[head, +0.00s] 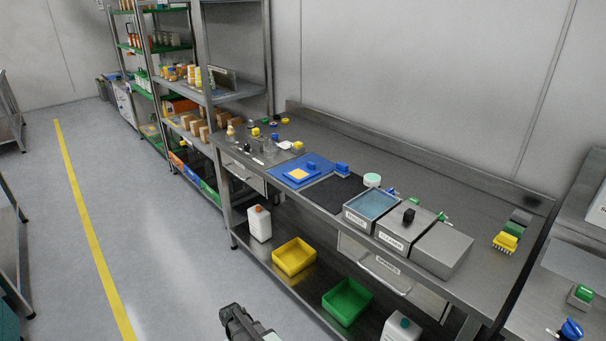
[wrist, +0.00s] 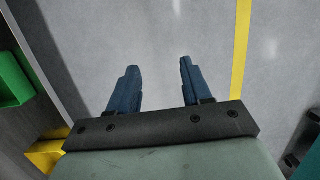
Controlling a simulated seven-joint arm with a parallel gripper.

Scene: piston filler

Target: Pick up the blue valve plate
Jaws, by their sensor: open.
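I cannot tell for sure which blue piece is the valve plate. My gripper (wrist: 159,65) is open and empty in the wrist view, its two blue fingers apart above the grey floor. In the head view my arm's end shows low in the picture, in front of the bench and well away from the blue pieces.
A dark mat (head: 335,194) lies beside the blue pieces. Steel boxes, one with a blue-grey top (head: 372,204), stand further right. A yellow bin (head: 294,257) and a green bin (head: 347,301) are on the lower shelf. A yellow line (head: 87,222) crosses the open floor at left.

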